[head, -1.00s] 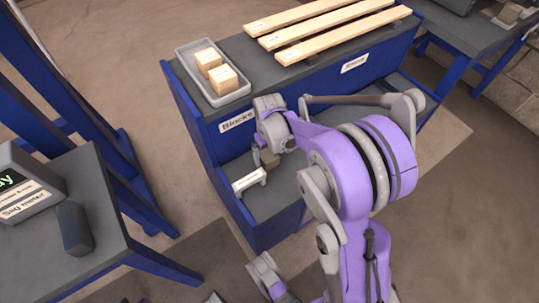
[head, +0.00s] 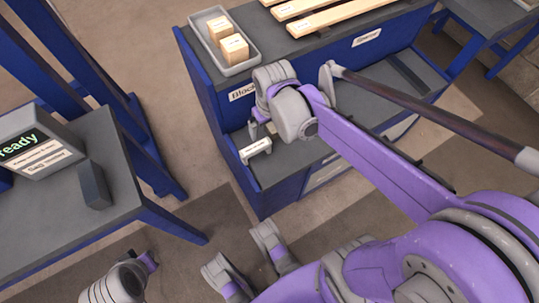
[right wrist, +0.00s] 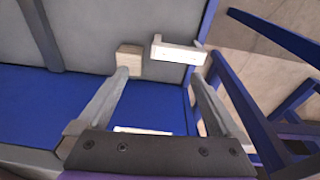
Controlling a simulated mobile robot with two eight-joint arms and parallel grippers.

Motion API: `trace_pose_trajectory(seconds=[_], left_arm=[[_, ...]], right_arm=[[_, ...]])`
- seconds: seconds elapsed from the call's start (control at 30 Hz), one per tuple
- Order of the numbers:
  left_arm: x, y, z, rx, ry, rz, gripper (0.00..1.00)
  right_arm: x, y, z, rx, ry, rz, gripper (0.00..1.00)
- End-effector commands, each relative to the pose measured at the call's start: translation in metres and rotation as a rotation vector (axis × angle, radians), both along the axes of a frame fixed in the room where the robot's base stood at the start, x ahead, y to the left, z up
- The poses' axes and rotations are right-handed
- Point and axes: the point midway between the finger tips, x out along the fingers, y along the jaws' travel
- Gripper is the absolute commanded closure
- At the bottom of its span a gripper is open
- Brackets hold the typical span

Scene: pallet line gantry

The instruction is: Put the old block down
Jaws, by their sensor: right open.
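The old block (right wrist: 130,60) is a small pale wooden block. In the right wrist view it sits at the grey lower shelf (right wrist: 95,35) of the blue bench, by the tip of the left-hand finger. Whether it touches that finger I cannot tell. My right gripper (right wrist: 163,80) is open, its fingers wide apart. In the head view the right gripper (head: 262,130) is low in the bench, under the "Blocks" label, and largely hides the block.
A white bracket-shaped piece (head: 255,150) stands on the shelf beside the block; the right wrist view shows it too (right wrist: 178,50). Above, a grey tray (head: 247,63) holds two wooden blocks (head: 234,48), beside long planks (head: 340,18). The sag meter (head: 40,147) reads "ready" on the left table.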

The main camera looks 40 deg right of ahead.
Motion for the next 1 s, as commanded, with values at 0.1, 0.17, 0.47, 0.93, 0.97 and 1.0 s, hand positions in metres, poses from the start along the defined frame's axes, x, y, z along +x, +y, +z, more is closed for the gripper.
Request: trace_pose_trajectory(seconds=[0.1,0.17,0.47,0.93,0.97,1.0], left_arm=[[0.0,0.0,0.0,0.0,0.0,0.0,1.0],[0.0,0.0,0.0,0.0,0.0,0.0,1.0],[0.0,0.0,0.0,0.0,0.0,0.0,1.0],[0.0,0.0,0.0,0.0,0.0,0.0,1.0],[0.0,0.0,0.0,0.0,0.0,0.0,1.0],[0.0,0.0,0.0,0.0,0.0,0.0,1.0]], right_arm=[[-0.037,0.032,0.001,-0.004,-0.077,0.029,0.0],[-0.054,0.044,-0.001,-0.003,-0.114,0.039,0.0],[-0.101,0.074,-0.016,0.012,-0.232,0.069,0.0],[-0.104,0.076,-0.018,0.014,-0.242,0.07,0.0],[-0.104,0.076,-0.018,0.014,-0.242,0.07,0.0],[-0.104,0.076,-0.018,0.014,-0.242,0.07,0.0]])
